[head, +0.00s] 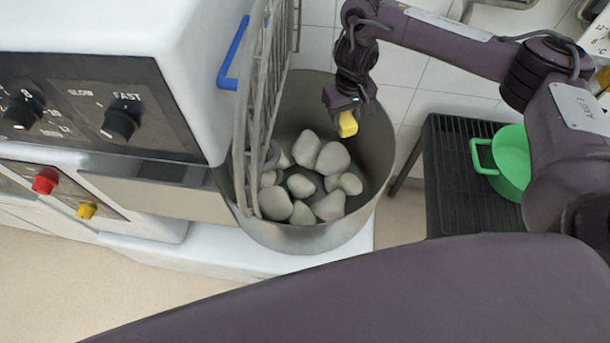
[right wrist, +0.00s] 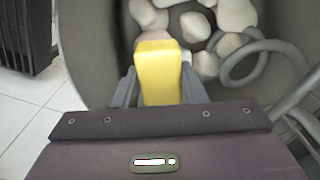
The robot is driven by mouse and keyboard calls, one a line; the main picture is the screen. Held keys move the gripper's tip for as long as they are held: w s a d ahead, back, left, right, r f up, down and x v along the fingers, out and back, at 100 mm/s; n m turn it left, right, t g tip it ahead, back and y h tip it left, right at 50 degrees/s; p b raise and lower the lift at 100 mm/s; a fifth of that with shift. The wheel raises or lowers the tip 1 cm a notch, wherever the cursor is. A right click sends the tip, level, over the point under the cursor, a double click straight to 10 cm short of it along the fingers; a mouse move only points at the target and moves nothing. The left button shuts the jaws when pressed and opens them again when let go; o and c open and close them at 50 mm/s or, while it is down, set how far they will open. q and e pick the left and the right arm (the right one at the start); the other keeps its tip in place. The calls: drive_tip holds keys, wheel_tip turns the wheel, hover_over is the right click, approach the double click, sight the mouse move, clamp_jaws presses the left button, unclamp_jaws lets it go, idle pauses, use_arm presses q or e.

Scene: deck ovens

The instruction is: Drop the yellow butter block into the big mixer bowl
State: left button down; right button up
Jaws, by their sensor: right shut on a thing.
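The yellow butter block (head: 348,124) is held between the fingers of my right gripper (head: 346,112), over the back right part of the big mixer bowl (head: 369,190). In the right wrist view the butter block (right wrist: 158,72) sits between the two fingers of the right gripper (right wrist: 158,88), with the bowl's inside (right wrist: 95,60) beyond it. The bowl is a grey metal bowl with several pale, rounded dough lumps (head: 332,158) inside. The butter hangs above the lumps, not touching the bowl. My left gripper is in neither view.
A wire guard (head: 262,100) stands upright at the bowl's left side, beside the white mixer body (head: 190,40) with its blue handle (head: 232,55). A black ribbed stand (head: 452,180) with a green pot (head: 512,160) is on the right. The bowl's right side is uncovered.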

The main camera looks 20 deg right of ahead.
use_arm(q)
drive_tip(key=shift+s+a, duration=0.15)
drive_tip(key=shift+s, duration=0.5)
use_arm(e)
drive_tip(key=o, duration=1.1)
wheel_tip(320, 180, up, 8)
drive_tip(key=p, duration=0.2)
drive_tip(key=shift+p, duration=0.4)
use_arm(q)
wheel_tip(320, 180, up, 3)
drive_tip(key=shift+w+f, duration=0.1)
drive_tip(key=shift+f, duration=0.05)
use_arm(e)
drive_tip(key=shift+f, duration=0.1)
